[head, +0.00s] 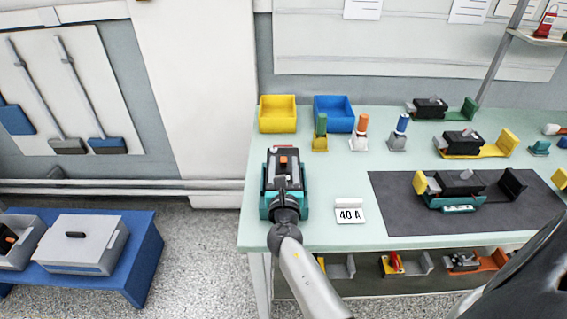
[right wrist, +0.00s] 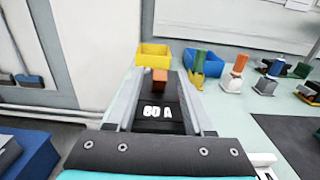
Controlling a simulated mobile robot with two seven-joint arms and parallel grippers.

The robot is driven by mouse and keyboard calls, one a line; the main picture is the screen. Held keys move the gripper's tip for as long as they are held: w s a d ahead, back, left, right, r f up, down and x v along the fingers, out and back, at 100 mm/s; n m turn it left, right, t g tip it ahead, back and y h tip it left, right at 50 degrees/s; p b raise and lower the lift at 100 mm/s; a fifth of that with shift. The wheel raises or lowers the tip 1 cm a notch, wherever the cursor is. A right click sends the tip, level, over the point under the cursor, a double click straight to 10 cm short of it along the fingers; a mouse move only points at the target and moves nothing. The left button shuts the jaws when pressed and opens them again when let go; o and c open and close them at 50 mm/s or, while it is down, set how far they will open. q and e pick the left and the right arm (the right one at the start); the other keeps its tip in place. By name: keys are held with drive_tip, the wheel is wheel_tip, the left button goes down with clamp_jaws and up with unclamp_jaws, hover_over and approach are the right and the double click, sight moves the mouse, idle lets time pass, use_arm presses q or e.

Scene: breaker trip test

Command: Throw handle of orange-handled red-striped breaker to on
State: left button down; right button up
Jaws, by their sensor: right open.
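The breaker (head: 284,153) is a dark block with a short orange handle (head: 283,163), near the left end of the pale green bench. In the right wrist view its orange handle (right wrist: 160,76) stands at the far end, behind a white "60 A" marking (right wrist: 157,112) on its black face. I cannot make out a red stripe. My right gripper (head: 285,173) is over this breaker, open. In the right wrist view its two grey fingers (right wrist: 160,88) lie on either side of the black face, with the handle between their far ends. Contact cannot be told. My left gripper is not in view.
A yellow bin (head: 277,114) and a blue bin (head: 333,114) stand behind. Green, orange and blue-topped pieces (head: 360,132) stand to the right. A "40 A" card (head: 349,212) is on the bench beside a dark mat (head: 400,215) carrying another breaker (head: 460,184).

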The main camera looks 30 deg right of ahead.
drive_tip(key=shift+w+d, duration=0.25)
drive_tip(key=shift+w, duration=0.2)
clamp_jaws()
idle(0.4)
